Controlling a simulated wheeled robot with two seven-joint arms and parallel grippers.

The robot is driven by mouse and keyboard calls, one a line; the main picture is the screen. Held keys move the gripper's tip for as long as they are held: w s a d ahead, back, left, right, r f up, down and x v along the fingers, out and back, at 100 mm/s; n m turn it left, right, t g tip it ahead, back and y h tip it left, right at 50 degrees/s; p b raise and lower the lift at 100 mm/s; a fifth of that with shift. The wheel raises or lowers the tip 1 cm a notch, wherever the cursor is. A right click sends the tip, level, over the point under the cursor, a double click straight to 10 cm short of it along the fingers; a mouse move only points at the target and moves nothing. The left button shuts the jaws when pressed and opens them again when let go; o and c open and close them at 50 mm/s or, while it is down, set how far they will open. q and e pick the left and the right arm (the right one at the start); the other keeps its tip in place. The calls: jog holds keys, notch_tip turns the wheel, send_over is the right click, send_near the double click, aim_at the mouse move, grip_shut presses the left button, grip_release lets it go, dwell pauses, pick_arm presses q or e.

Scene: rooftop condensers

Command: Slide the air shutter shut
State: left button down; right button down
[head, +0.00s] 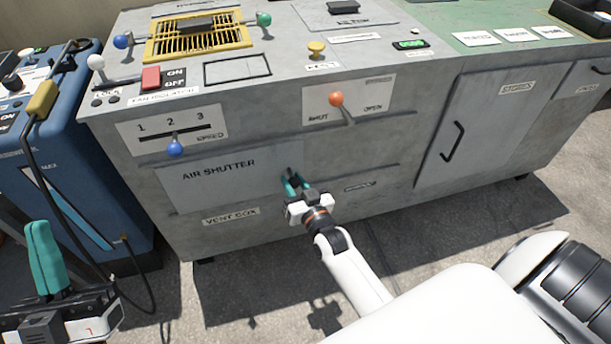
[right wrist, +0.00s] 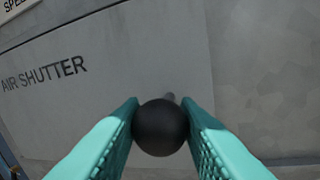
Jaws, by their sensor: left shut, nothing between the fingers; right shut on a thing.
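The air shutter (head: 220,178) is a flat grey plate lettered AIR SHUTTER, low on the front of the grey cabinet. Its right edge and mottled grey metal beyond it show in the right wrist view. A black ball knob (right wrist: 160,128) stands out near the plate's right end. My right gripper (head: 291,183) has its teal fingers shut on this knob, one finger on each side. The knob is mostly hidden by the fingers in the head view. My left gripper (head: 45,257) is shut and empty at the lower left, away from the cabinet.
Above the shutter are a speed slider with a blue knob (head: 175,147) and a SHUT/OPEN lever with an orange knob (head: 336,99). A VENT BOX label (head: 231,215) is below. A blue machine (head: 75,165) with a hose stands at left. A cabinet door handle (head: 453,141) is at right.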

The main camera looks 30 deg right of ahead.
pick_arm(q)
jog(key=shift+w+d+f+g, duration=0.1)
jog(key=shift+w+f+g, duration=0.45)
jog(key=shift+g, duration=0.05)
pick_arm(e)
jog(key=shift+w+a, duration=0.15)
jog(key=shift+a, duration=0.55)
jog(key=c, duration=1.1)
grip_release()
jog(key=shift+a, duration=0.1)
jog(key=shift+c, duration=0.2)
pick_arm(q)
jog(key=shift+y, duration=0.3)
pick_arm(e)
jog(key=shift+s, duration=0.25)
pick_arm(q)
jog(key=w+a+f+g+y+p, duration=0.1)
jog(key=w+f+g+y+p, duration=0.1)
jog(key=f+g, duration=0.5)
jog(key=shift+w+f+g+y+p, duration=0.4)
jog(key=shift+w+f+p, duration=0.25)
jog(key=shift+f, duration=1.05)
pick_arm(e)
jog(key=s, duration=1.1)
jog(key=shift+s+a, duration=0.2)
jog(key=shift+s, duration=0.05)
